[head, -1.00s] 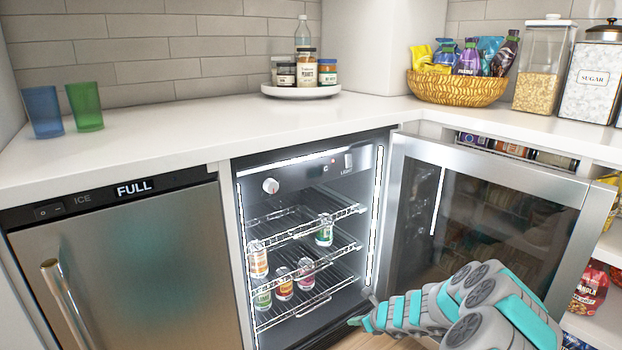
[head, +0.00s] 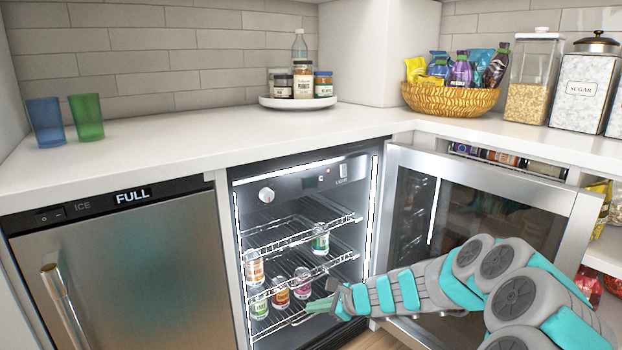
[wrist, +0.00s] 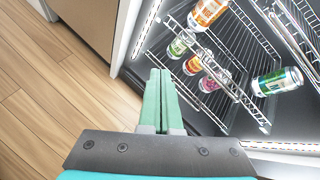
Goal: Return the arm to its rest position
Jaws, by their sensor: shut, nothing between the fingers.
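My gripper (head: 318,306) is at the end of my grey and teal arm, in front of the open drinks fridge (head: 290,200). In the wrist view its two green fingers (wrist: 160,88) are together with nothing between them. The fingertips point toward the lower part of the fridge; in the head view they overlap the area just right of the lower cans. I cannot tell how far they are from the rack. My arm comes in from the lower right and crosses in front of the open glass door (head: 470,210).
Several cans stand on the fridge's wire racks, one green can (head: 320,238) on the right. The ice maker (head: 120,270) is shut at left. The counter (head: 190,150) holds blue and green cups, jars and a snack basket (head: 452,99). Wooden floor (wrist: 60,90) is clear.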

